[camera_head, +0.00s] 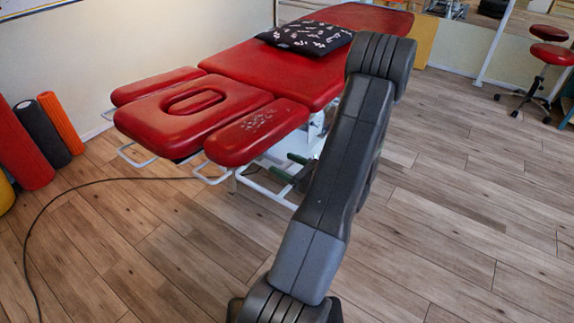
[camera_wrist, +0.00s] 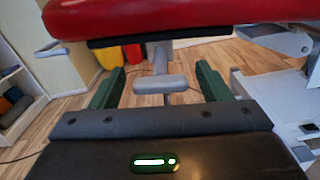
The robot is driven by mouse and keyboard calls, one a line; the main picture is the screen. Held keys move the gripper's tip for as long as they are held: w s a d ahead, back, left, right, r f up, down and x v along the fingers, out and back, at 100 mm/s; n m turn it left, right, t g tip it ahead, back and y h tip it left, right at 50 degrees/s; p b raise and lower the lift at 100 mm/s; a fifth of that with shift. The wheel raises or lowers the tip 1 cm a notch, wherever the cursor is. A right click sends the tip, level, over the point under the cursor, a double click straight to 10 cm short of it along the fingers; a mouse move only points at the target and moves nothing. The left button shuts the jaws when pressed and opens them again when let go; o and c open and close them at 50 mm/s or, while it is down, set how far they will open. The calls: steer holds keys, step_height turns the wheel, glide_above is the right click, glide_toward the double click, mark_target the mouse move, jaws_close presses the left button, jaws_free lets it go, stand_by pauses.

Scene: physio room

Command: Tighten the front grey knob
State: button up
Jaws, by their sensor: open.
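A grey T-shaped knob (camera_wrist: 160,85) shows in the wrist view, below the red padded edge of the treatment table (camera_wrist: 190,20). Its crossbar lies level, with a stem rising behind it. My gripper (camera_wrist: 160,70) is open, with one green finger on each side of the knob and a visible gap to both. I cannot tell how deep the knob sits between the fingers. In the head view the green fingers of my gripper (camera_head: 289,167) show beside the table's white frame (camera_head: 268,191). The knob cannot be made out there.
The red treatment table (camera_head: 190,118) carries a black patterned pillow (camera_head: 307,36). White metal loops jut from its near end. Red, black and orange rolls (camera_head: 60,122) stand at the left wall. A dark cable (camera_head: 100,181) crosses the floor. The floor at the right is clear up to a red stool (camera_head: 551,54).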

steer(key=p+v, duration=0.1)
steer(key=v, duration=1.2)
steer(key=shift+s+d, duration=0.25)
steer(key=shift+d, duration=0.05)
steer(key=b+x, duration=0.1)
steer(key=x, duration=1.3)
steer(key=shift+s+d, duration=0.1)
steer(key=shift+d, duration=0.05)
